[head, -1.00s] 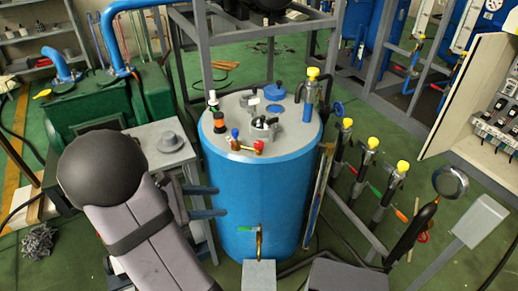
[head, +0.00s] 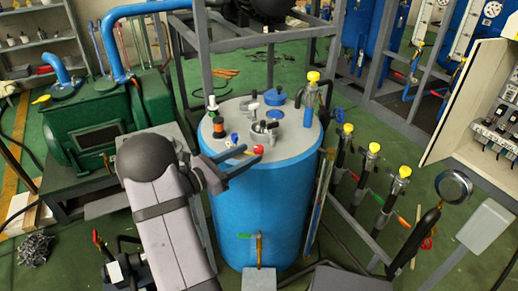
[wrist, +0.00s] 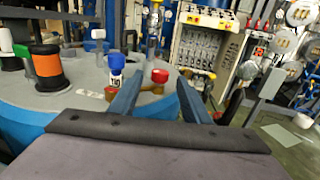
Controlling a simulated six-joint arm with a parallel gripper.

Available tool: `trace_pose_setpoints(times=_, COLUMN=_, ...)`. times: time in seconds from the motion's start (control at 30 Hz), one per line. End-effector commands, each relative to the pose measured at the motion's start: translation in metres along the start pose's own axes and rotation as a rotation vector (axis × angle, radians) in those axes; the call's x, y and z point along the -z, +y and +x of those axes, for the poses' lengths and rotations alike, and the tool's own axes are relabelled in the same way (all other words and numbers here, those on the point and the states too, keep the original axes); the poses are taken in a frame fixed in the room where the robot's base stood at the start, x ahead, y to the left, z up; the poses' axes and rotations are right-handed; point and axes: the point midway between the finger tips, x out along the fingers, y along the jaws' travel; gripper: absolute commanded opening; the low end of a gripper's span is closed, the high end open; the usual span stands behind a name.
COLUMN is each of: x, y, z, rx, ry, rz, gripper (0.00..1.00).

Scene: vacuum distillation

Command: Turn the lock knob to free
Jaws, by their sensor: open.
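No label marks a lock knob. A red knob (head: 258,149) sits on a brass fitting at the front of the blue tank's (head: 262,212) grey lid; it also shows in the wrist view (wrist: 160,75). A blue knob (wrist: 117,62) stands just left of it. My gripper (head: 252,153) is open and empty, its two fingers reaching over the lid's front edge to the red knob. In the wrist view the red knob appears between my fingertips (wrist: 159,72); I cannot tell whether they touch it. A finger hides part of the brass fitting.
An orange-and-black fitting (wrist: 47,65) stands on the lid to the left. A yellow-capped valve (head: 313,77) rises at the lid's right. Several yellow-capped valves (head: 372,148) stand right of the tank. A green machine (head: 95,130) is at the left.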

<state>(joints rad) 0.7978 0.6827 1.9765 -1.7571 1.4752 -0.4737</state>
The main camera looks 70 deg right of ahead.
Motion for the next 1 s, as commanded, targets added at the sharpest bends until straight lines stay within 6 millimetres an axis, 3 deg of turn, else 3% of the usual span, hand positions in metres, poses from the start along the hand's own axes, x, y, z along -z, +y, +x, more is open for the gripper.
trace_pose_setpoints(times=0.4, x=0.0, y=-0.001, z=0.049, rx=0.002, ry=0.001, rz=0.0, gripper=0.43)
trace_pose_setpoints(times=0.8, x=0.0, y=0.0, z=0.056, rx=0.0, ry=0.001, rz=0.0, gripper=0.43)
trace_pose_setpoints(times=1.0, x=0.0, y=0.0, z=0.055, rx=0.0, ry=0.001, rz=0.0, gripper=0.02)
